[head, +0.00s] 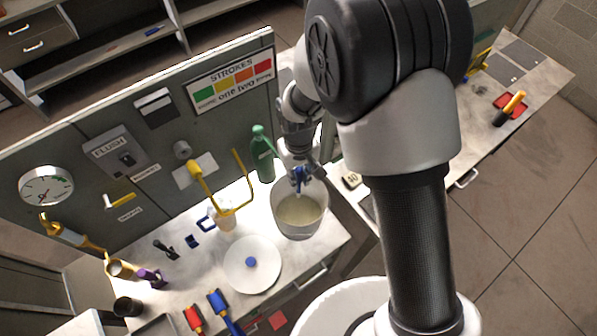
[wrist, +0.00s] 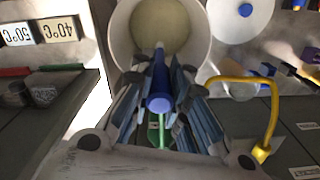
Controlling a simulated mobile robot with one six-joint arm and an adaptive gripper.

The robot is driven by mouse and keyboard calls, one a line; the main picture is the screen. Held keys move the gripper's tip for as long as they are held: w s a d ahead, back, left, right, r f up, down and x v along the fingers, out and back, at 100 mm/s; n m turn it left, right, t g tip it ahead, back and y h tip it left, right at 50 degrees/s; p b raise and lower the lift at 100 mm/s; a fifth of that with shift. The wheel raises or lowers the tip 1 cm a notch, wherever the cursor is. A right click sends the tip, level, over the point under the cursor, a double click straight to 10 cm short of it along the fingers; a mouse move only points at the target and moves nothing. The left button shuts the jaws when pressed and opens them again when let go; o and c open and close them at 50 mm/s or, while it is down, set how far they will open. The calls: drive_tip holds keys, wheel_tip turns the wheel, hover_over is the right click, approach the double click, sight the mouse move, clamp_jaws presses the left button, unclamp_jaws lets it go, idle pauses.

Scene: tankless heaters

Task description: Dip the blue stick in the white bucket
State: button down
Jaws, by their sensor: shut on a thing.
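The white bucket (head: 276,217) stands on the bench and holds a cream-coloured liquid (head: 299,211). In the wrist view its rim (wrist: 117,38) is at the top centre. My gripper (head: 300,178) is at the bucket's back edge in the head view. In the wrist view my gripper (wrist: 159,82) is shut on the blue stick (wrist: 158,100), with a finger on each side. The stick's pale far end overlaps the bucket and liquid in the wrist view. I cannot tell whether it touches the liquid.
A white lid with a blue knob (head: 251,262) lies left of the bucket. A yellow pipe (head: 221,190) and a clear jug (head: 222,220) are to its left. A green bottle (head: 262,153) stands behind. Blue and red brushes (head: 220,303) lie near the front.

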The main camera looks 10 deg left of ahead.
sight(299, 169)
drive_tip(key=shift+f+b, duration=3.65)
drive_tip(key=shift+f, duration=1.35)
wheel_tip(299, 169, up, 14)
drive_tip(key=p, duration=0.9)
drive_tip(key=shift+r, duration=0.1)
